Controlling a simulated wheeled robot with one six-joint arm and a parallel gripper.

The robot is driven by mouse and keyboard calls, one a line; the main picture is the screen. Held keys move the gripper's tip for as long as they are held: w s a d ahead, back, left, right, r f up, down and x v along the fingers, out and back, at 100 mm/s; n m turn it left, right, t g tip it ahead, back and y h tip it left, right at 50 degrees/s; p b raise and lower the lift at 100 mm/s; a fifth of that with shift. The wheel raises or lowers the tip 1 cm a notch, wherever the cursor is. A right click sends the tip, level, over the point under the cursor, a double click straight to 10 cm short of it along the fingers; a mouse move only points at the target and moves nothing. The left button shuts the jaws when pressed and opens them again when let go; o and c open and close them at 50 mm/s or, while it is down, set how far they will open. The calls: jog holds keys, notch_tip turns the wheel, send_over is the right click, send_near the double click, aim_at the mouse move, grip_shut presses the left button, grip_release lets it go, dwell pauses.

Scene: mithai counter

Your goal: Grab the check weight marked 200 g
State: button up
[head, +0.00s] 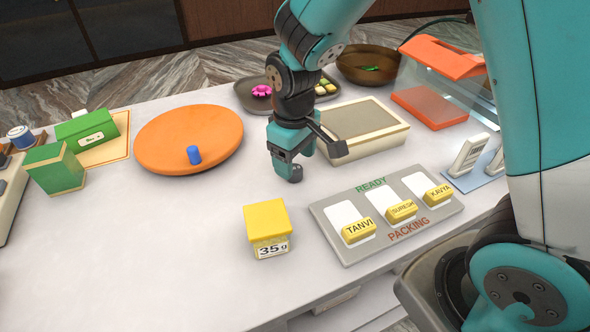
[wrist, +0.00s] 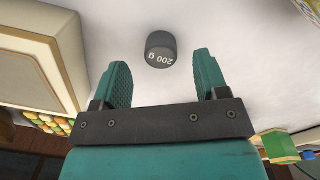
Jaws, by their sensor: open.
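The check weight (wrist: 162,50) is a short dark grey cylinder marked 200 g in white. In the wrist view it stands on the white counter, its label upside down. It shows in the gap between my gripper's two teal fingers (wrist: 162,72), just beyond their tips, with white counter visible on both sides of it. My gripper is open and empty. In the head view my gripper (head: 287,165) is low over the middle of the counter, pointing down. There I cannot clearly tell the weight from the fingertips.
A cream-rimmed box (head: 388,148) stands close right of my gripper. The label board (head: 335,248) and a yellow block marked 35 g (head: 267,222) are nearer. Green boxes (head: 55,167) stand far left. The front left counter is clear.

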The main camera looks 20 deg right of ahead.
aim_at(294, 169)
notch_tip(294, 169, down, 3)
jog(key=shift+w+f, duration=0.1)
jog(key=c, duration=1.1)
